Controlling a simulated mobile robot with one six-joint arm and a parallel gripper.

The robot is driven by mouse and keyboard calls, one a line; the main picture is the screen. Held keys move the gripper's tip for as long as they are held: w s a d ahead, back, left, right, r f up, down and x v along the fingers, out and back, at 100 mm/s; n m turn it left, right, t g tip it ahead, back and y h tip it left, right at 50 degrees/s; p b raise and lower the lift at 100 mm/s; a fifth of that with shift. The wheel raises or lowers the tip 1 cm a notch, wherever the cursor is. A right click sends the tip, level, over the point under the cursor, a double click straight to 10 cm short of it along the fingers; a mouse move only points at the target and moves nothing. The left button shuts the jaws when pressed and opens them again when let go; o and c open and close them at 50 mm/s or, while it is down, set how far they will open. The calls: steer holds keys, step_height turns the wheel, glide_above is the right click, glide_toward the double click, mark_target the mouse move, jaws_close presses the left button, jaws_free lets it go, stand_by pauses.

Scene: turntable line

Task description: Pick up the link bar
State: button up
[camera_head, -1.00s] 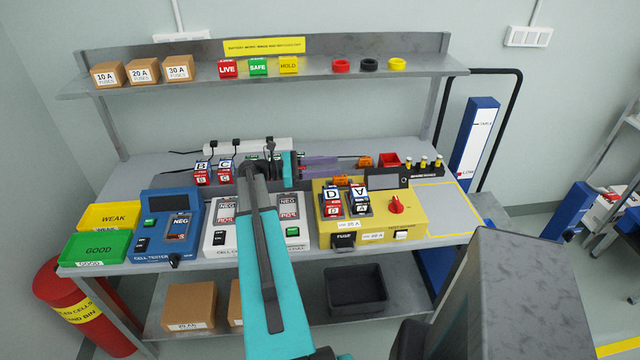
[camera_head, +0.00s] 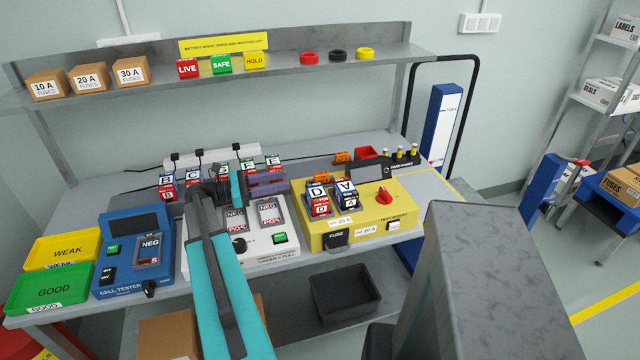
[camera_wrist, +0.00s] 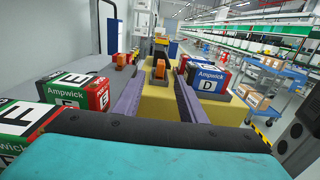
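Two orange blocks show, and I cannot tell for certain which is the link bar. One orange block (camera_wrist: 159,71) sits on the yellow test board (camera_head: 408,208), behind cell D; in the wrist view it lies between the lines of my fingers, beyond their tips. The other orange block (camera_head: 342,157) lies on the bench behind the board and also shows at the left in the wrist view (camera_wrist: 123,60). My gripper (camera_wrist: 158,88), with two purple fingers, is open and empty. In the head view the fingers (camera_head: 267,183) are left of the board, partly hidden by my arm.
Cells E and F (camera_head: 274,163) stand close beside my gripper, at the left in the wrist view. Cells D (camera_head: 317,198) and A (camera_head: 346,192) stand on the board.

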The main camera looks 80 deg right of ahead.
steer(key=p, duration=0.2)
glide_toward(320, 174)
steer(key=shift+d+x, duration=0.25)
steer(key=shift+x, duration=2.15)
steer(key=shift+s+d, duration=0.1)
steer(key=shift+s, duration=0.2)
steer(key=shift+p+x, duration=1.1)
steer(key=shift+x, duration=1.1)
steer(key=shift+f, duration=0.1)
jaws_close()
